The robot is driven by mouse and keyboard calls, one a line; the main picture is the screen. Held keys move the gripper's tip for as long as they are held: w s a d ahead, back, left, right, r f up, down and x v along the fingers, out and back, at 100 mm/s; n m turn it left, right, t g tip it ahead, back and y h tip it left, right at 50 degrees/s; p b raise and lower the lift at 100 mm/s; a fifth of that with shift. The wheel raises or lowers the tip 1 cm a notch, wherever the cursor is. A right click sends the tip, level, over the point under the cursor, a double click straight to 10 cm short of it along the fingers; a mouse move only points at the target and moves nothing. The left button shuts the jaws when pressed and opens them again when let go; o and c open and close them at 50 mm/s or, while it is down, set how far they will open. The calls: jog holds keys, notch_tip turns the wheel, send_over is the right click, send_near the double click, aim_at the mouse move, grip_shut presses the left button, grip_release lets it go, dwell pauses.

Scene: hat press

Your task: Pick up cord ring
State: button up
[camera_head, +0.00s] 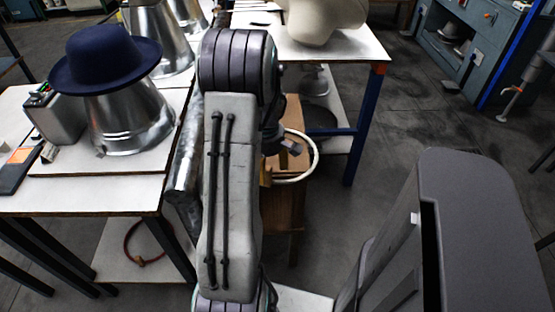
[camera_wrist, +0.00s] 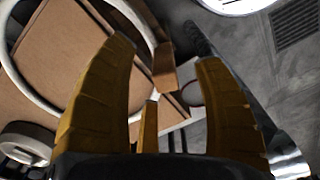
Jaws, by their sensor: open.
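A white ring (camera_head: 316,158) lies at a brown box in the head view, partly hidden by my arm. In the wrist view the white ring (camera_wrist: 137,22) is large at the upper left, its right side near the left finger's tip. A thin reddish cord ring (camera_head: 140,262) lies on the low shelf at the left. I cannot tell which of the two is the task's ring. My gripper (camera_wrist: 165,52) is open, with yellow fingers apart and nothing held between them. In the head view my arm hides most of the gripper.
The brown box (camera_wrist: 75,55) has a wooden block (camera_wrist: 164,68) at its edge. Left is a table (camera_head: 100,195) with a navy hat (camera_head: 105,58) on a metal form (camera_head: 128,118). A white-topped table (camera_head: 365,50) stands behind.

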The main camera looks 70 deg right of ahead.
jog(key=shift+f, duration=1.85)
grip_shut()
